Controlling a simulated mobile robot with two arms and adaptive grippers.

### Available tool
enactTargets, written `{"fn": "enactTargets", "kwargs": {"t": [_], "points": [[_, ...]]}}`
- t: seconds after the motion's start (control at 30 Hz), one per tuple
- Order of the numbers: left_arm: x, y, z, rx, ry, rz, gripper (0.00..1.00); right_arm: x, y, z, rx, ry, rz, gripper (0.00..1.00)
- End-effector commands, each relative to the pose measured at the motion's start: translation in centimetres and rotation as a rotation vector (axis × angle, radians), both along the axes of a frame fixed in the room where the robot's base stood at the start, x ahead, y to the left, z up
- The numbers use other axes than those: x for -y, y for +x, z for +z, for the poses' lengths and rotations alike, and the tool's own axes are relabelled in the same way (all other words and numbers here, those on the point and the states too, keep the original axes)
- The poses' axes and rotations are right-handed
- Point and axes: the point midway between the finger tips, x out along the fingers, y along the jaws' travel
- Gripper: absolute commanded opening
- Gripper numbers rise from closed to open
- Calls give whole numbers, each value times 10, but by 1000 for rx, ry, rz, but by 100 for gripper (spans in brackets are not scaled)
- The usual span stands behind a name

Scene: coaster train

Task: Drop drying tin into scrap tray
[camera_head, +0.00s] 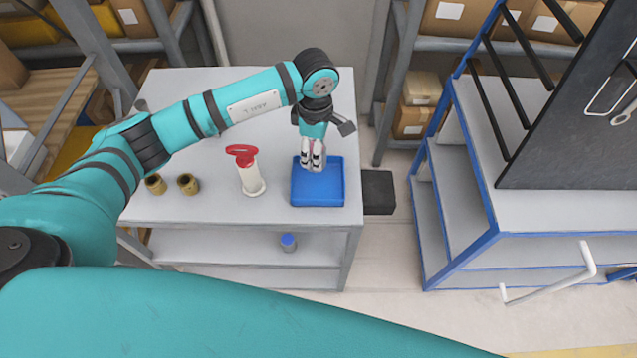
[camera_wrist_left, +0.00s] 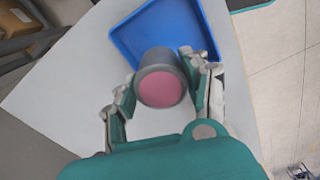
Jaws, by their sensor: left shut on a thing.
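My left gripper (camera_head: 313,163) points down over the blue scrap tray (camera_head: 320,191) on the grey table. In the left wrist view its fingers (camera_wrist_left: 162,72) are shut on the drying tin (camera_wrist_left: 161,88), a grey cylinder with a pink round end facing the camera. The tray (camera_wrist_left: 150,25) lies beyond the tin in that view, and its visible floor is bare. In the head view the tin cannot be made out behind the fingers. I cannot tell how high the tin is above the tray. My right gripper is not in view.
A white bottle with a red top (camera_head: 249,172) stands left of the tray. Two brass-coloured cups (camera_head: 188,184) stand farther left. A black box (camera_head: 378,192) is beside the table's right edge.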

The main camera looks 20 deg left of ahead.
Motion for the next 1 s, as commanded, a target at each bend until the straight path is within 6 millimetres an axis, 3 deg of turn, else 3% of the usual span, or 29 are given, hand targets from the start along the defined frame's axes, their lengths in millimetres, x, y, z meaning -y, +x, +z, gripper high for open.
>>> {"fn": "enactTargets", "kwargs": {"t": [0.03,0.07,0.27,0.63,1.0], "points": [[0,0,0,1,0,0,12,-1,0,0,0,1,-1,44],[0,0,0,1,-1,0,50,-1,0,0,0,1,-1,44],[0,0,0,0,0,0,74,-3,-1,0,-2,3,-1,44],[0,1,9,2,-1,-1,74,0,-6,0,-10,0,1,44],[0,1,82,5,-1,-1,74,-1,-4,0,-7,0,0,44]]}}
